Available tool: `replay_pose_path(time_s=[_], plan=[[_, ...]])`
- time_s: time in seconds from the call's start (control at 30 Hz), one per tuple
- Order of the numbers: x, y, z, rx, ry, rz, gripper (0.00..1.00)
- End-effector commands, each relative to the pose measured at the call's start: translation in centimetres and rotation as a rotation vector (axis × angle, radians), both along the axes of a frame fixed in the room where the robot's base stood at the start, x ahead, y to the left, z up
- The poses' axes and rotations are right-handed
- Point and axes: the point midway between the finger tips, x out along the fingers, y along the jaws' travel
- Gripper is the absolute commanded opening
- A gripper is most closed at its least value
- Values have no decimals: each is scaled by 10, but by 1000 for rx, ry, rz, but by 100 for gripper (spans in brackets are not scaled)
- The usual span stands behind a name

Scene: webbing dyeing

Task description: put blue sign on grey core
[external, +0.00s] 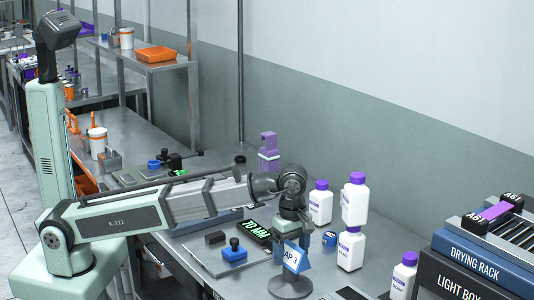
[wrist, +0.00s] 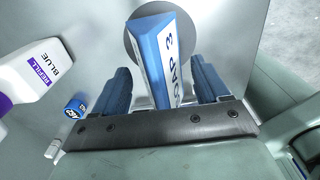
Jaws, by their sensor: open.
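The blue sign (external: 298,257), a tent-shaped piece with a white face marked "AP 3", stands at or just over a grey round piece (external: 291,288) with a flat disc base near the front of the table. This grey piece may be the grey core; I cannot tell for sure. My gripper (wrist: 164,85) is open and points down over it. In the wrist view the blue sign (wrist: 152,55) lies between the two blue-grey fingers, with the grey disc (wrist: 133,42) behind it. The contact between sign and grey piece is hidden.
A small blue roll (external: 329,238) sits close by. A blue block with a knob (external: 234,252) and a green display (external: 257,231) are left. Drying rack boxes (external: 478,258) stand right.

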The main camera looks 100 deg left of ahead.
Motion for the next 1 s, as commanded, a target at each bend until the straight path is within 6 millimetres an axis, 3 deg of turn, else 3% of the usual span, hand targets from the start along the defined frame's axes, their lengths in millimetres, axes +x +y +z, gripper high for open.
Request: replay_pose_path(time_s=[0.17,0.7,1.0], plan=[[1,0,16,0,-1,0,74],[1,0,102,0,-1,0,74],[0,0,120,0,0,0,74]])
